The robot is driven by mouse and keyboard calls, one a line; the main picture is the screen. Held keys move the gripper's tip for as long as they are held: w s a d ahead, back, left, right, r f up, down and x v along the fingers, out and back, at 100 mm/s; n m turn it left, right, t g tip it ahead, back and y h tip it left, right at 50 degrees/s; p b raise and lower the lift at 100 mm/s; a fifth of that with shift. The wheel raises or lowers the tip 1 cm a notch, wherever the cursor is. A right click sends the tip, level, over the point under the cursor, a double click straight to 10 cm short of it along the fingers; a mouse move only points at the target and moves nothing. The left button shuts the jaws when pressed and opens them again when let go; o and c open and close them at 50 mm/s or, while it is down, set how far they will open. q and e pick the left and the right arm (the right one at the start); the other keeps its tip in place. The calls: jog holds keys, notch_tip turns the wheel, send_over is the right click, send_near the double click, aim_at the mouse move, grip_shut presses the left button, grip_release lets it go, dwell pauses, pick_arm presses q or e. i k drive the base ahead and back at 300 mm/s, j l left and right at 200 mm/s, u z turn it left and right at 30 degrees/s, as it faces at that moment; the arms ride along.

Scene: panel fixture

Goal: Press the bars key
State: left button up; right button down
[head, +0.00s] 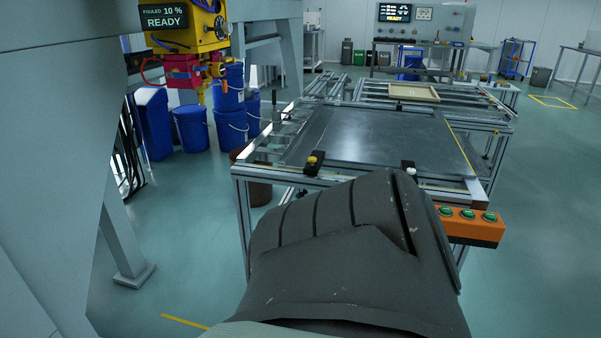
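An orange key box (472,227) with a dark underside is at the right, by the near right corner of the panel fixture (380,137). Three green keys show on its top: a left key (446,211), a middle key (467,214) and a right key (490,217). Their markings are too small to read, so I cannot tell which is the bars key. A large dark grey part, which seems to be mine, fills the lower middle and covers the box's left end. Neither gripper can be made out in the head view.
A yellow and red tool head (190,45) hangs at the upper left, beside a display reading "READY". Blue drums (191,128) stand behind it. A grey column rises at the left. A console (423,20) stands at the back. Floor at the right is clear.

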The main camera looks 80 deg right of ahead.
aim_at(467, 213)
jog(key=z, duration=3.5)
